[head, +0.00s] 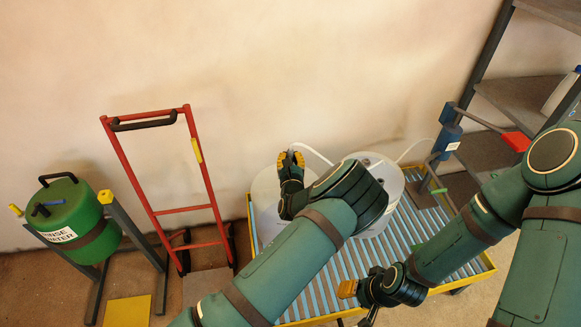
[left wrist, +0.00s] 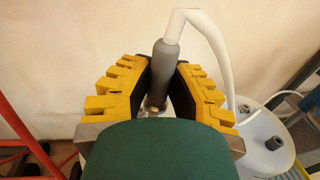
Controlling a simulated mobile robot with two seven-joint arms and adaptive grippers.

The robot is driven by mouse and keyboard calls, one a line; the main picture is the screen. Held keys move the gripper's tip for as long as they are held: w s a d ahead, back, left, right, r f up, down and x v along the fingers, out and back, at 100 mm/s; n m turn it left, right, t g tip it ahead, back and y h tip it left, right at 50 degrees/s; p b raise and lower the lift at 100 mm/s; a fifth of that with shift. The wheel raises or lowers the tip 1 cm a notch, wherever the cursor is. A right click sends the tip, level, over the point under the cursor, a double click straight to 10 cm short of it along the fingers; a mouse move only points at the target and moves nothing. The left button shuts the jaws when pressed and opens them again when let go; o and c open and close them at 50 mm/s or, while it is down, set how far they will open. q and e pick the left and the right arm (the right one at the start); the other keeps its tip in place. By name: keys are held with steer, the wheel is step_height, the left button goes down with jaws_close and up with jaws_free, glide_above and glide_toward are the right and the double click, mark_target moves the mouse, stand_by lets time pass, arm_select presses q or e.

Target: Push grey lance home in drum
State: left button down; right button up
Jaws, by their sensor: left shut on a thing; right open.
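The grey lance (left wrist: 165,72) stands upright between the yellow-padded fingers of my left gripper (left wrist: 158,85), with a white hose on its top. In the head view my left gripper (head: 291,158) is above the left white drum (head: 265,190) and is shut on the lance, which it hides there. The lance's lower end and how deep it sits are hidden. A second white drum (head: 388,178) stands to the right, partly behind my left forearm; its top (left wrist: 262,140) shows in the wrist view. My right gripper (head: 347,290) is open and empty, low at the front of the roller bed.
The drums stand on a yellow-framed roller bed (head: 425,225). A red hand truck (head: 182,210) and a green rinse water drum (head: 72,212) are to the left. A blue device (head: 447,140) and shelves (head: 515,100) are at the right. White hoses (head: 318,153) run near the drums.

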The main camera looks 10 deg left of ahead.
arm_select(q)
step_height(320, 180, up, 12)
steer(key=shift+p, duration=1.1)
